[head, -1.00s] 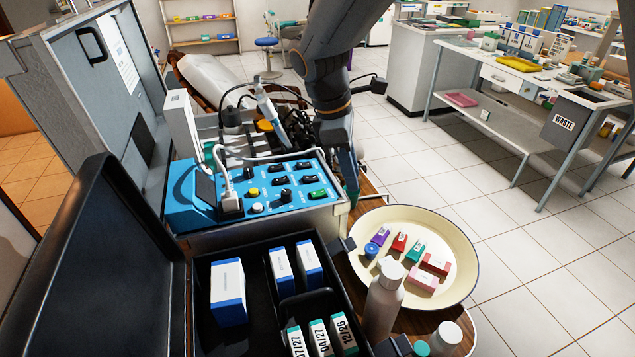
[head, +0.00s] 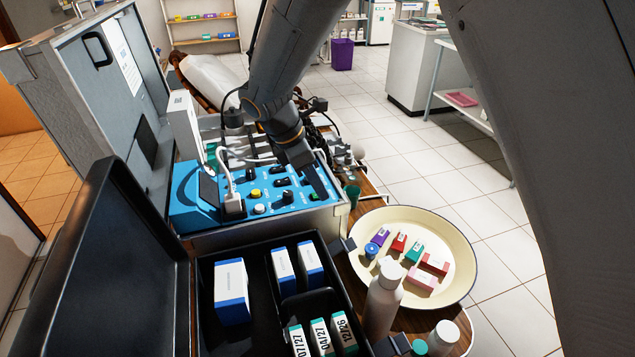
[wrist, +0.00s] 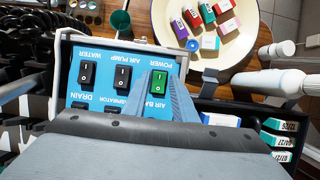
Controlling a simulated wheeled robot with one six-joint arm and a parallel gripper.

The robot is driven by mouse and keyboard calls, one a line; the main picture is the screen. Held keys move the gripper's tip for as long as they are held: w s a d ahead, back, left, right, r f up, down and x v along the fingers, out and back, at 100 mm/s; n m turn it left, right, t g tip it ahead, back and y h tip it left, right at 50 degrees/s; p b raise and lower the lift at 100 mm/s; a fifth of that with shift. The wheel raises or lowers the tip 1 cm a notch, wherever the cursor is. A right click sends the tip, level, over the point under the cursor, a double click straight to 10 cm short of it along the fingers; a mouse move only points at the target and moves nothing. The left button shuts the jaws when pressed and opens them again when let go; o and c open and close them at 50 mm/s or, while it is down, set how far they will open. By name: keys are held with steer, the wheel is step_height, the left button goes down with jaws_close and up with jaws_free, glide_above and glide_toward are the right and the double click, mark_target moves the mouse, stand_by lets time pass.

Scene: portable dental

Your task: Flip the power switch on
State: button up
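The blue control panel (head: 205,205) in the open case carries several black rocker switches and a green power switch (head: 314,197). In the wrist view, the green switch (wrist: 160,80) sits under the POWER label, beside black switches for air pump and water. My gripper (head: 320,190) is over the panel's right end, close to the green switch. In the wrist view, my gripper's two fingers (wrist: 160,78) flank the green switch, with panel and lettering visible between them. Whether they touch the switch, I cannot tell.
A white plug and cable (head: 232,200) stand on the panel's left. A cream round tray (head: 455,235) with small coloured boxes lies to the right. A white bottle (head: 383,300) and a black case (head: 255,255) with boxes are in front. A green cup (wrist: 120,20) is near the panel's edge.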

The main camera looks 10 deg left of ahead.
steer(key=shift+f, duration=0.1)
jaws_close()
steer(key=shift+w+d+g+y+p, duration=0.15)
steer(key=shift+d+g+y+p, duration=0.3)
steer(key=shift+p, duration=0.45)
steer(key=shift+w+g+y+p, duration=0.15)
steer(key=shift+g+y+p, duration=0.1)
steer(key=shift+y+p, duration=0.45)
jaws_free()
step_height(320, 180, up, 8)
steer(key=b, duration=0.2)
steer(key=shift+s+a, duration=0.25)
steer(key=shift+a, duration=0.2)
